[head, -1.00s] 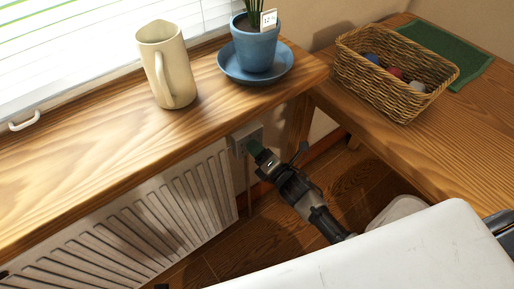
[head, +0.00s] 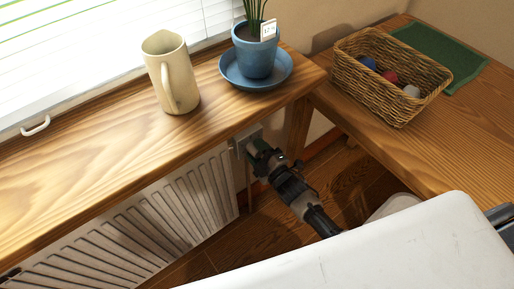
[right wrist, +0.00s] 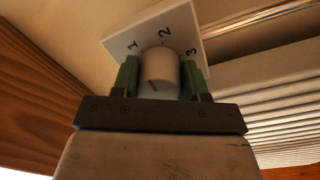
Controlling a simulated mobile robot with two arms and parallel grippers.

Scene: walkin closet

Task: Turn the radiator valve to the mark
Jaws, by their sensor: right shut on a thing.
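The radiator valve is a pale round knob (right wrist: 160,72) on a white plate (right wrist: 186,22) marked 1, 2 and 3. The knob bears a short dark reddish line, slanting up to the right. The 2 is at the top of the plate, with the 1 to its left and the 3 to its right. My right gripper (right wrist: 160,80) is shut on the knob, a green pad on each side. In the head view my right gripper (head: 260,157) reaches the plate (head: 247,138) below the sill and hides the knob. My left gripper is not in view.
The ribbed radiator (head: 165,222) is left of the valve, under the wooden sill (head: 110,140). A cream jug (head: 176,85) and a blue plant pot (head: 256,55) on a saucer stand above. A wicker basket (head: 380,100) and green cloth (head: 440,55) lie on the right bench.

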